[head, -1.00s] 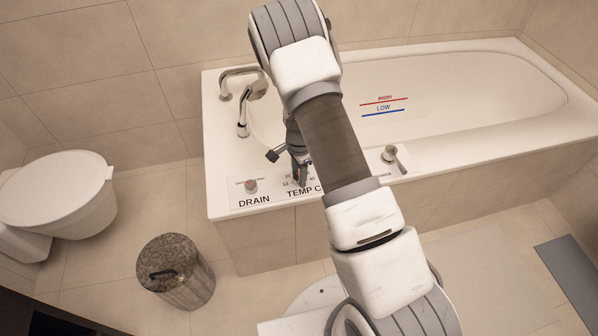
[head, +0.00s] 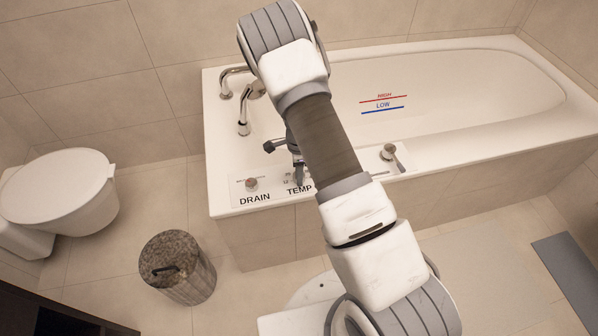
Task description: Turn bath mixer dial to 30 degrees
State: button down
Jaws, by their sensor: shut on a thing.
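The mixer dial sits on the white control panel (head: 276,190) at the bath's near edge, above the partly covered "TEMP" label. The dial itself is hidden by my fingers and arm, so its pointer and angle cannot be read. My gripper (head: 299,178) points down at the dial's place and is shut on it. Only a few scale marks show beside the fingers.
A drain knob (head: 251,184) is left of my gripper and a lever (head: 390,154) is to the right. The bathtub (head: 460,90) is empty. A toilet (head: 60,185) and a bin (head: 178,268) stand left.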

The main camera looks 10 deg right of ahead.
jog(key=shift+c, duration=1.8)
grip_release()
jog(key=shift+r, duration=0.1)
notch_tip(320, 180, up, 17)
jog(key=p, duration=0.4)
jog(key=shift+r, duration=0.1)
